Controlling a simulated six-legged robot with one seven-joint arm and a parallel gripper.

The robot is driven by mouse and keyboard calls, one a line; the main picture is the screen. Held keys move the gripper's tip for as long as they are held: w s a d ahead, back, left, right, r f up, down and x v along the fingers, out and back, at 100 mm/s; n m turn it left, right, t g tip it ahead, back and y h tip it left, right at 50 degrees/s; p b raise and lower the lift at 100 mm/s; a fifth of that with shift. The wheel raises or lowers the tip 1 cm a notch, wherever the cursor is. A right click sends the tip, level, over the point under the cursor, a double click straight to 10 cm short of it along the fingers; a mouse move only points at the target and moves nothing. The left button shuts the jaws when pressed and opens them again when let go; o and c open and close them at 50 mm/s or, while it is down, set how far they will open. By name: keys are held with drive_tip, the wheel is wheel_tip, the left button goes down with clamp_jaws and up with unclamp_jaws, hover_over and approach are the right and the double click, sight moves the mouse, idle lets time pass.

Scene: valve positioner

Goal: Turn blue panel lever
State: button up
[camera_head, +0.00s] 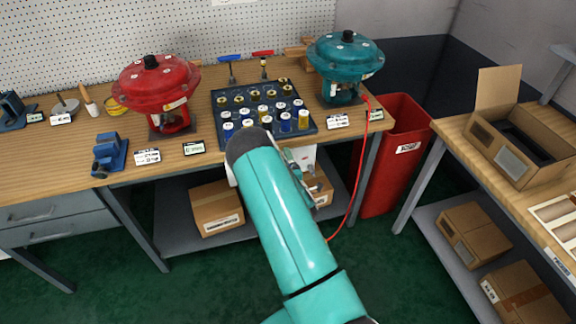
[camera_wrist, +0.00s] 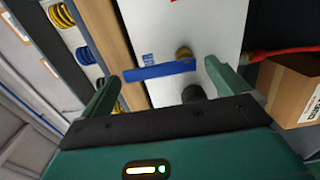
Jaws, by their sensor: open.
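The blue panel lever (camera_wrist: 150,72) shows in the wrist view as a flat blue bar across a white panel (camera_wrist: 185,25). A yellow-brass fitting (camera_wrist: 183,53) sits behind its right end. My gripper (camera_wrist: 162,70) is open, with one green finger past each end of the lever. The lever lies between the fingers in the picture; I cannot tell whether either touches it. In the head view, part of the white panel (camera_head: 306,155) shows under the bench edge beside my arm, and my arm hides the lever.
The bench (camera_head: 85,150) above holds a red actuator (camera_head: 155,90), a teal actuator (camera_head: 345,62) and a dark tray (camera_head: 225,105) of cylinders. A red hose (camera_head: 357,190) hangs near my arm. A red bin (camera_head: 395,165) and cardboard boxes (camera_head: 215,208) are nearby.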

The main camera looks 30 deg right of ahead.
drive_tip(key=v, duration=1.3)
drive_tip(key=shift+s+a, duration=0.2)
drive_tip(key=shift+s, duration=0.15)
drive_tip(key=shift+r, duration=0.15)
